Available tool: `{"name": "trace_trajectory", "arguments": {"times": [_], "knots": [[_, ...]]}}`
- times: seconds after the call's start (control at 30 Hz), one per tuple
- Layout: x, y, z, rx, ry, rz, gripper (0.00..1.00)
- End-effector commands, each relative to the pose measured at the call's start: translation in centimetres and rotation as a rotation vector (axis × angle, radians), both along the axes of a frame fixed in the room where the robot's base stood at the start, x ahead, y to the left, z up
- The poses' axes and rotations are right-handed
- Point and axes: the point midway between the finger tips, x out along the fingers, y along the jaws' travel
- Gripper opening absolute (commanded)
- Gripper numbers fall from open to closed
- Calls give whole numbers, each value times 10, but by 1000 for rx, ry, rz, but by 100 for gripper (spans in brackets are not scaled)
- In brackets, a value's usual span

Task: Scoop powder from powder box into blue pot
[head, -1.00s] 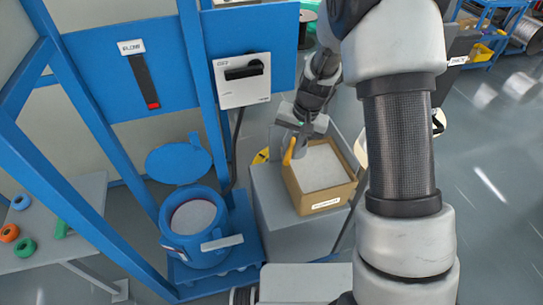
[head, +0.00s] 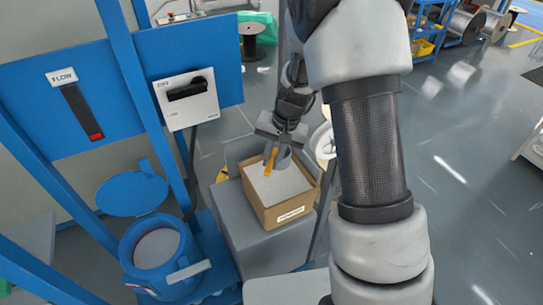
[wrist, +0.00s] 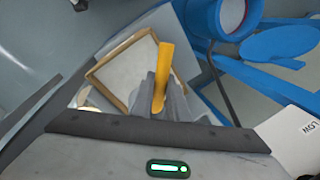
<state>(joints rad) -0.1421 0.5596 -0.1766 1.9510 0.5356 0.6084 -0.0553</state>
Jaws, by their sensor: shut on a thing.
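The powder box (head: 292,212) is an open cardboard box with pale powder (head: 277,184) inside, on a grey stand. My gripper (head: 275,150) is shut on a yellow scoop (head: 269,160) at the box's far side in the head view. In the wrist view the scoop (wrist: 164,62) extends from the fingers across the box (wrist: 105,65). I cannot tell whether it touches the powder or holds any. The blue pot (head: 142,275) is open at lower left, with pale contents inside and its round lid (head: 132,194) swung back. The pot (wrist: 205,20) also shows at the top of the wrist view.
Open floor is at the right. A cable reel (head: 250,42) stands at the back.

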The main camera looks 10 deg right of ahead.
Motion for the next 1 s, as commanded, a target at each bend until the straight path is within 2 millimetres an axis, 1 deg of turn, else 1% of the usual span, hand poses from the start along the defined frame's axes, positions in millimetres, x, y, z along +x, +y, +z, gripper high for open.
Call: {"name": "trace_trajectory", "arguments": {"times": [0.03,0.1,0.4,0.5,0.63,1.0], "knots": [[0,0,-13,0,0,0,0],[0,0,-23,0,0,0,0],[0,0,-64,1,-1,0,0],[0,0,-73,1,-1,0,0],[0,0,-78,0,-1,0,0],[0,0,-78,0,-1,1,0]]}}
